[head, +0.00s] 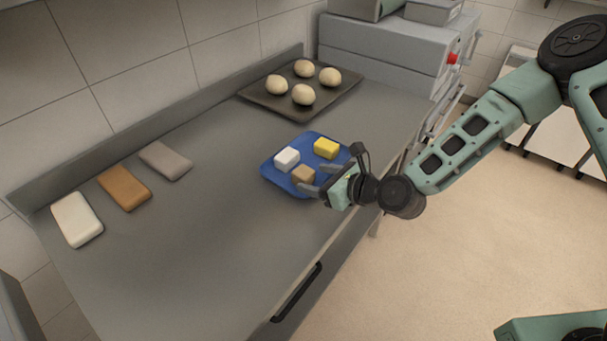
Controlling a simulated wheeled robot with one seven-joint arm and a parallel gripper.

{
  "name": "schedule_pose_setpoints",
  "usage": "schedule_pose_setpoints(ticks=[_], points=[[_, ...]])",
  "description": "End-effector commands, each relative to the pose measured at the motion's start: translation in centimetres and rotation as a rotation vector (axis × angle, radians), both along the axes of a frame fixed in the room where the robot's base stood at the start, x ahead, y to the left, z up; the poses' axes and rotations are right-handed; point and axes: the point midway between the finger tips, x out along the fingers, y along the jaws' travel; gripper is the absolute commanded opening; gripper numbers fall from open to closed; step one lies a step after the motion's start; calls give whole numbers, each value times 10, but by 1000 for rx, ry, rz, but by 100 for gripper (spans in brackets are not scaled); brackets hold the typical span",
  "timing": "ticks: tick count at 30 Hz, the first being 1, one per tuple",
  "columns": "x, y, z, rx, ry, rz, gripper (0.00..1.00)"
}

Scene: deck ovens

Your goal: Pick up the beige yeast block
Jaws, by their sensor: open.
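A blue tray (272,176) on the grey counter holds three small blocks. The beige-brown block (303,174) is at the tray's near side. A white block (287,158) sits at its left and a yellow block (326,148) at its far right. My gripper (312,180) is open at the tray's near right edge, with its fingers by the beige block. The fingers partly cover the block's near side, and I cannot tell whether they touch it.
A dark baking tray (325,99) with several dough balls stands at the back. White (76,219), orange-brown (124,187) and grey (166,160) flat slabs lie at the left. The counter's middle is clear. A grey oven-like unit (385,50) stands at the far end.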

Motion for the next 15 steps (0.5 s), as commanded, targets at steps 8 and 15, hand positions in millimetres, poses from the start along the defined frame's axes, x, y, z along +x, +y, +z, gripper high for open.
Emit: schedule_pose_setpoints(ticks=[8,15], points=[[23,24,-9,-1,-1,2,66],[33,35,-18,0,0,0,66]])
